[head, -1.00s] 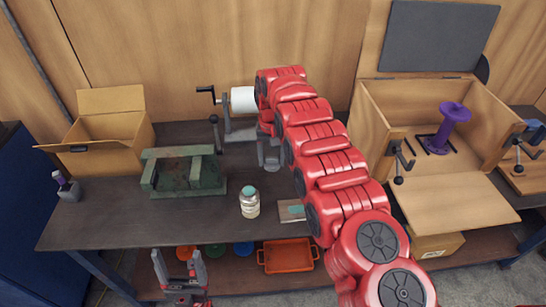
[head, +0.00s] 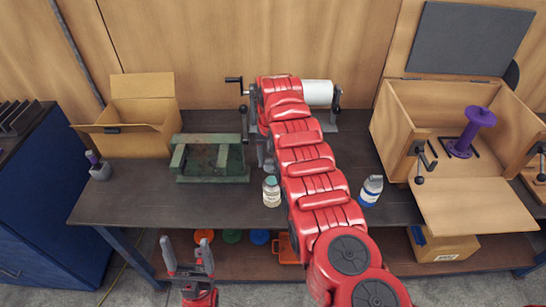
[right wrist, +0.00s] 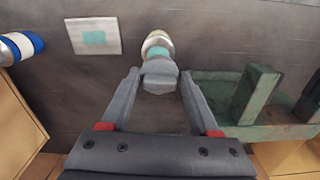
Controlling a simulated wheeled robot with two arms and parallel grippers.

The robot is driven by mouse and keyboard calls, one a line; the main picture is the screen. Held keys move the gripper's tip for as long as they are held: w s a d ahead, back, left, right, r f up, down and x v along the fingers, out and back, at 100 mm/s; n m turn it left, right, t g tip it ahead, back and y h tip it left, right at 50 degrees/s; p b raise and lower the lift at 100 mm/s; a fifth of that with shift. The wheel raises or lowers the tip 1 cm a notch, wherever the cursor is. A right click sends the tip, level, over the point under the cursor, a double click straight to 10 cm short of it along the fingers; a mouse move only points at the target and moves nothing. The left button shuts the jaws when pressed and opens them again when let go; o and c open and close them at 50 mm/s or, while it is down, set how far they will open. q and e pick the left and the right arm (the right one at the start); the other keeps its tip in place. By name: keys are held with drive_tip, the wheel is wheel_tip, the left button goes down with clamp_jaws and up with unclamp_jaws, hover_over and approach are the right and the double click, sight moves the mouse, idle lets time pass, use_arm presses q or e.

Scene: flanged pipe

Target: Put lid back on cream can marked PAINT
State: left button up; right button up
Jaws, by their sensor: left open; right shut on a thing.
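The cream can (head: 271,195) stands upright on the dark bench, teal showing at its top; its label is too small to read. In the right wrist view the can (right wrist: 155,38) lies just beyond my right fingertips, with teal beside them. My right gripper (head: 266,158) is over the bench just behind the can. In its wrist view my right gripper (right wrist: 160,90) is shut on a grey, many-sided piece (right wrist: 159,77), seemingly the lid; the fingers partly hide it. Whether it touches the can is unclear. My left gripper (head: 189,262) is open and empty in front of the bench.
A green metal block fixture (head: 211,158) stands left of the can. A white-and-blue can (head: 371,190) stands to the right. A white card with a teal patch (right wrist: 93,36) lies between the cans. A cranked roller (head: 317,93) and open cardboard box (head: 128,140) stand behind.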

sight(272, 180)
drive_tip(key=shift+d+f, duration=0.1)
drive_tip(key=shift+f, duration=0.35)
drive_tip(key=shift+f+b, duration=0.45)
drive_tip(key=shift+f, duration=0.5)
drive_tip(key=shift+f+b, duration=0.55)
drive_tip(key=shift+f, duration=0.3)
drive_tip(key=shift+w+f+b, duration=0.1)
drive_tip(key=shift+f+b, duration=0.35)
drive_tip(key=shift+f, duration=0.25)
drive_tip(key=shift+p, duration=0.45)
drive_tip(key=shift+r, duration=0.1)
drive_tip(key=shift+f+b, duration=0.6)
drive_tip(key=shift+b, duration=0.1)
idle(1.5)
